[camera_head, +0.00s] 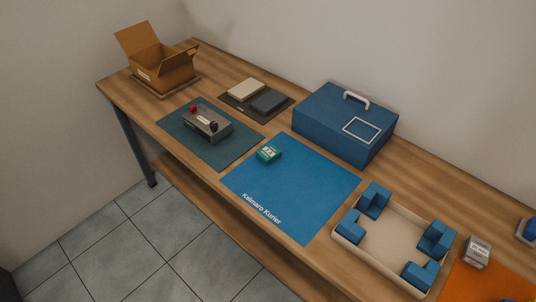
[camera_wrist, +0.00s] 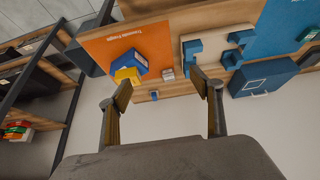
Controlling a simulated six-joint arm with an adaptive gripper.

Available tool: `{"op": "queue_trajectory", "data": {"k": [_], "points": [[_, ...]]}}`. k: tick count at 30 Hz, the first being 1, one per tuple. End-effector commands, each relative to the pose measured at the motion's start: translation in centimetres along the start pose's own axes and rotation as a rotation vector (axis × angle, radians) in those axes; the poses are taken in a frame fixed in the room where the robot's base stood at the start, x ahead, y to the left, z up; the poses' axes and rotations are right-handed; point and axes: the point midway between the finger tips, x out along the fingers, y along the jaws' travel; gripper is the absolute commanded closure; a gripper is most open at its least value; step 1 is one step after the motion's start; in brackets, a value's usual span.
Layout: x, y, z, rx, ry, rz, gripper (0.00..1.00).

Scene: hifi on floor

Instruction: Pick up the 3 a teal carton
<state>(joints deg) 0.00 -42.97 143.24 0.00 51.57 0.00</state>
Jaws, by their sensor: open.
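A small teal carton (camera_head: 268,153) with a white label lies on the blue mat (camera_head: 300,195), near the mat's upper left part. It also shows small at the upper right edge of the wrist view (camera_wrist: 308,34). My gripper (camera_wrist: 163,86) is open and empty in the wrist view, its two fingers wide apart. It is well away from the carton, with pale wall showing between and beyond its fingers. My gripper does not show in the head view.
A blue case (camera_head: 345,122) stands behind the mat. A shallow tray (camera_head: 398,216) with blue corner blocks is to its right. A grey device (camera_head: 207,123) sits on a dark mat to the left; an open cardboard box (camera_head: 160,68) is beyond. Blue mat around the carton is clear.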

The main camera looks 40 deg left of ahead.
Motion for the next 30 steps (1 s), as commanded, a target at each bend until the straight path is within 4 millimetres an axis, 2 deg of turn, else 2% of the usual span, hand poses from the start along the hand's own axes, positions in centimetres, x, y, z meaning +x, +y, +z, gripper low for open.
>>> {"op": "queue_trajectory", "data": {"k": [8,14,30], "points": [[0.1,-0.4,-0.2,0.007,-0.005,-0.013,0.35],[0.6,-2.3,-1.3,0.044,-0.034,-0.072,0.35],[2.8,-12.5,-6.5,0.262,-0.203,-0.347,0.35]]}}
